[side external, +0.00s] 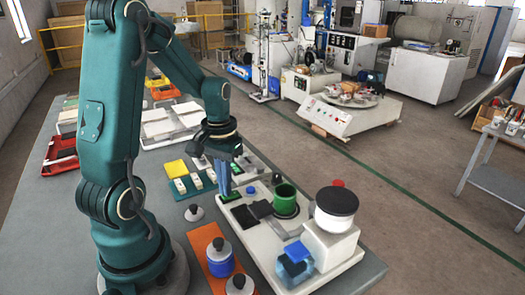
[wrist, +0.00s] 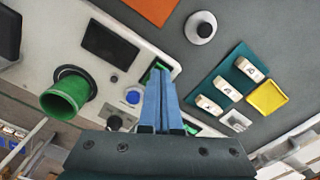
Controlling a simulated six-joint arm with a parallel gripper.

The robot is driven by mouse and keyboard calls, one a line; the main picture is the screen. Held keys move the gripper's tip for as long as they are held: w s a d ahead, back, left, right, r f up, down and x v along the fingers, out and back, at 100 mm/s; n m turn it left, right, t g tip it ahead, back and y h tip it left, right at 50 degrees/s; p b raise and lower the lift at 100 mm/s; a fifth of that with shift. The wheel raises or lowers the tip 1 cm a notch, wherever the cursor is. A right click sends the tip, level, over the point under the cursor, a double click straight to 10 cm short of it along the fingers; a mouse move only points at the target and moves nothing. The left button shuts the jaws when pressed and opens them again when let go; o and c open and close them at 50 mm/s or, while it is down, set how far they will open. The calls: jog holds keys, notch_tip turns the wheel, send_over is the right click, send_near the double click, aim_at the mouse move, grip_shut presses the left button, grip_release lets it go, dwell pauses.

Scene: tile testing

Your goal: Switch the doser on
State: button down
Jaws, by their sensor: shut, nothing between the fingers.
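The doser, as I read it, is the white unit (side external: 330,243) with a black-topped hopper (side external: 337,201) at the front right of a long white base (side external: 238,222). A green switch-like piece (side external: 231,196) sits at the base's left end; in the wrist view it is mostly hidden behind my fingertips. My gripper (side external: 227,201) has blue fingers, pointing down and shut, with nothing between them. In the wrist view the fingertips (wrist: 162,70) overlap the base's edge beside the green piece. I cannot tell whether they touch it. A round blue button (wrist: 132,97) lies near them.
A green cup (side external: 286,196) stands on the base, with a dark flat panel (wrist: 110,44) nearby. A teal tray with white blocks (wrist: 228,88), a yellow tray (wrist: 267,98) and a grey knobbed weight (wrist: 201,28) lie around. An orange mat (side external: 214,246) holds a blue-bodied weight.

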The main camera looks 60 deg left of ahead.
jog(key=shift+f, duration=0.15)
jog(key=shift+r, duration=3.5)
jog(key=s+d+r+m+t, duration=0.2)
jog(key=d+m, duration=0.1)
jog(key=d, duration=0.4)
jog(key=s+d+r+m+t, duration=0.2)
jog(key=d+m+t, duration=0.1)
jog(key=d, duration=0.5)
jog(key=shift+s+r+t, duration=0.2)
jog(key=shift+r+t, duration=0.1)
jog(key=shift+r, duration=0.1)
